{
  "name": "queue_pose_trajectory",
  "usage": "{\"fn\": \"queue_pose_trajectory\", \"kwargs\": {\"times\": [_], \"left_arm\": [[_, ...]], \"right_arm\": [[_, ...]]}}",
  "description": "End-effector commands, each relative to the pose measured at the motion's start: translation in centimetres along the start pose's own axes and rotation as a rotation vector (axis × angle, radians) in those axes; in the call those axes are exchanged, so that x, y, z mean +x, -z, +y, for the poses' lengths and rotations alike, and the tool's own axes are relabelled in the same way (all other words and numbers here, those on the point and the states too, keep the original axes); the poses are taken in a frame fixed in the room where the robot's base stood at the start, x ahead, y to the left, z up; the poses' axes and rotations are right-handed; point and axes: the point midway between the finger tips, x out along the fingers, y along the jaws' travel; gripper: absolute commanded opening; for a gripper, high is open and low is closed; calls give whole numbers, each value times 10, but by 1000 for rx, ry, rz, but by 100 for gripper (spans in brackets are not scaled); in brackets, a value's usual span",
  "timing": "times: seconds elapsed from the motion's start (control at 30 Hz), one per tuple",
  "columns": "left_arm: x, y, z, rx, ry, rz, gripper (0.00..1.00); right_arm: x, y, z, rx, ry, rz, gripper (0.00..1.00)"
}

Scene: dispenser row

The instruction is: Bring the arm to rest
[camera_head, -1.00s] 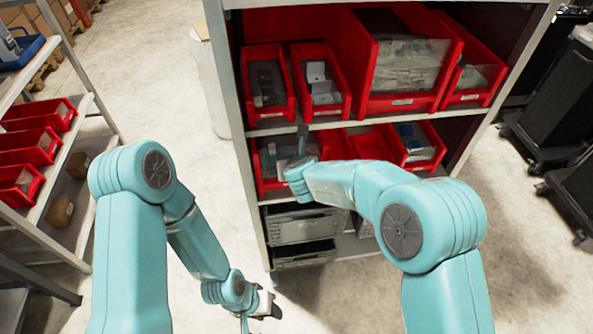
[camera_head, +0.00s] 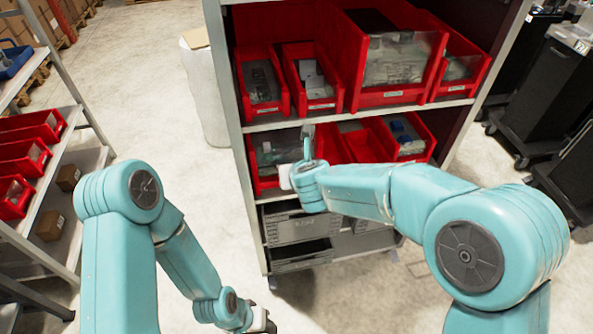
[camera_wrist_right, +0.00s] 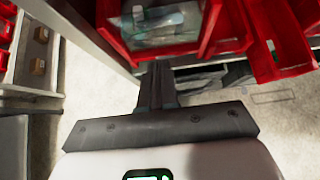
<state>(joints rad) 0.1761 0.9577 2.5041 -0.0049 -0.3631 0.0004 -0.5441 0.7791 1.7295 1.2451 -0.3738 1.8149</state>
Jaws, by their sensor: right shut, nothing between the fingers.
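My right arm (camera_head: 385,190) reaches left across the front of the shelf rack. Its gripper (camera_head: 308,135) is in front of the lower row of red bins, near the left bin (camera_head: 266,180). In the right wrist view the fingers (camera_wrist_right: 158,75) are together and empty, just below a red bin's front in the picture. Whether they touch the bin I cannot tell. My left arm (camera_head: 185,255) hangs low at the left. Its gripper (camera_head: 264,322) is at the bottom edge and partly cut off, so its jaws cannot be made out.
The rack (camera_head: 232,110) holds red bins on two levels, with grey crates (camera_head: 300,228) below. A second shelf with red bins (camera_head: 25,157) and cardboard boxes stands at the left. Black carts (camera_head: 548,85) stand at the right.

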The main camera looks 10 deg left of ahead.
Motion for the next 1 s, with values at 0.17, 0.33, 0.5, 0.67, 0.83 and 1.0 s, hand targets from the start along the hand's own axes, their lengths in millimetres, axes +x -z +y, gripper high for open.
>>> {"fn": "queue_pose_trajectory", "kwargs": {"times": [0.17, 0.33, 0.5, 0.67, 0.83, 1.0], "left_arm": [[0, 0, 0, 0, 0, 0, 42], [0, 0, 0, 0, 0, -1, 42], [0, 0, 0, 0, 0, 0, 42], [0, 0, 0, 0, 0, -1, 42], [0, 0, 0, 0, 0, 0, 42], [0, 0, 0, 0, 0, 0, 42]], "right_arm": [[-22, -3, 0, 0, 1, -1, 0], [-28, -2, 0, -1, 1, 0, 0], [-23, 3, -14, 20, 20, 12, 0], [4, 56, -87, 99, 112, 124, 0], [16, 182, -158, -29, 142, 346, 0], [-13, 322, -174, -563, -105, 559, 0]]}}
